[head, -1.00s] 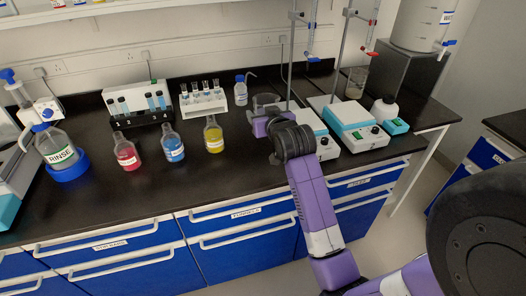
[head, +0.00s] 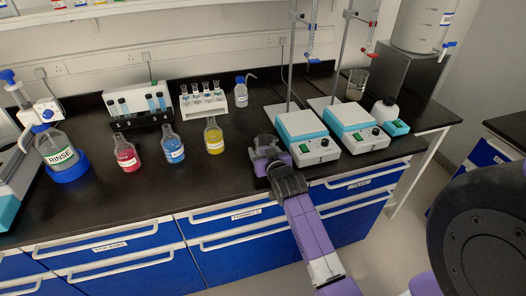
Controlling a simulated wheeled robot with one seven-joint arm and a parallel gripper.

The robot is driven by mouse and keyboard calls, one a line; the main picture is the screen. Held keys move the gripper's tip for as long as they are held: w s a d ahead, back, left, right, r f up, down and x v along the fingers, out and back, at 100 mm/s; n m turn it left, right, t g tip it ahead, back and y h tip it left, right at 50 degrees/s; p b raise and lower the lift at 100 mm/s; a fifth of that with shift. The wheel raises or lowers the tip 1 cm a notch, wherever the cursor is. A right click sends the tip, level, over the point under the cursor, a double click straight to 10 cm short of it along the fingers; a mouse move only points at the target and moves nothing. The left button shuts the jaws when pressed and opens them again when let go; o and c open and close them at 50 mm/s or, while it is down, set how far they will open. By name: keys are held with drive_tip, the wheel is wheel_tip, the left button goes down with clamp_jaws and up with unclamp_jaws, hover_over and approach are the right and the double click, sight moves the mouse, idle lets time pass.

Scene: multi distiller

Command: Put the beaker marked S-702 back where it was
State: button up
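A clear beaker (head: 357,83) stands at the back right of the bench, behind the stirrers and beside the tank stand. Its marking is too small to read. My gripper (head: 266,145) is low over the front of the bench, just left of the left stirrer. A greyish, rounded, glass-like form shows at its fingers, but I cannot tell whether it is a beaker or part of the gripper. The finger gap is too small and dark to judge. The left hotplate stirrer (head: 300,124) and right hotplate stirrer (head: 350,117) both have bare tops. No S-702 label is readable.
Red (head: 126,155), blue (head: 173,147) and yellow (head: 213,138) flasks stand left of my gripper. A white tube rack (head: 203,103) and wash bottle (head: 241,93) stand behind. Stirrer stands with burettes rise at the back. Bare bench lies between the yellow flask and my gripper.

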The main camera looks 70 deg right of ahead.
drive_tip(key=shift+f, duration=0.1)
drive_tip(key=o, duration=1.6)
drive_tip(key=shift+o, duration=0.2)
